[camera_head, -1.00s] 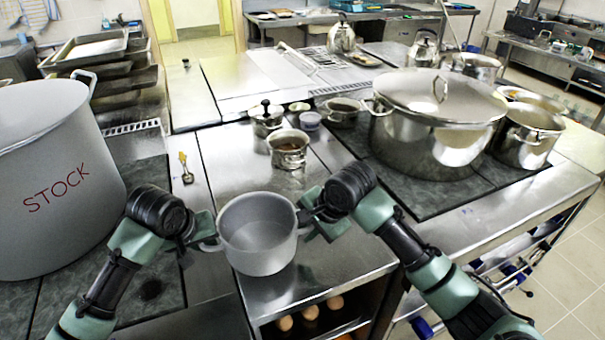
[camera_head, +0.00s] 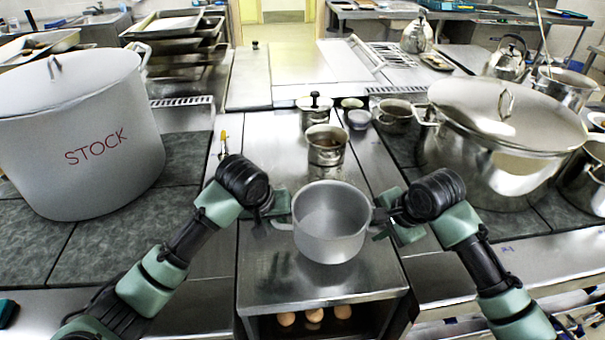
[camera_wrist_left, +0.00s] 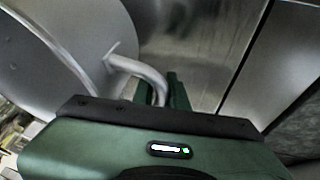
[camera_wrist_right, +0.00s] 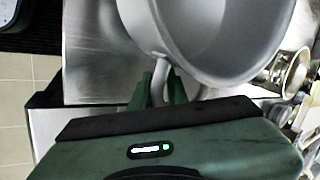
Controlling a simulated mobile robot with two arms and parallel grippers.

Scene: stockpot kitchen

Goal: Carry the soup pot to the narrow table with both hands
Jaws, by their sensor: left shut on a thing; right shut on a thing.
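The soup pot (camera_head: 330,240) is a small grey, open pot with a loop handle on each side, and it looks empty. It is upright between my two grippers, over the steel counter section in the middle of the head view. My left gripper (camera_head: 279,207) is shut on its left handle; that handle (camera_wrist_left: 148,72) shows in the left wrist view. My right gripper (camera_head: 384,218) is shut on its right handle; that handle (camera_wrist_right: 160,80) shows in the right wrist view. The pot seems held above the steel, though the gap is hard to judge. I cannot identify the narrow table for sure.
A large grey STOCK pot (camera_head: 80,140) stands at left. A big lidded steel pot (camera_head: 490,140) stands at right. A small steel pot (camera_head: 326,147) is just behind the soup pot. Several eggs (camera_head: 314,315) lie on a shelf below the steel top (camera_head: 290,285).

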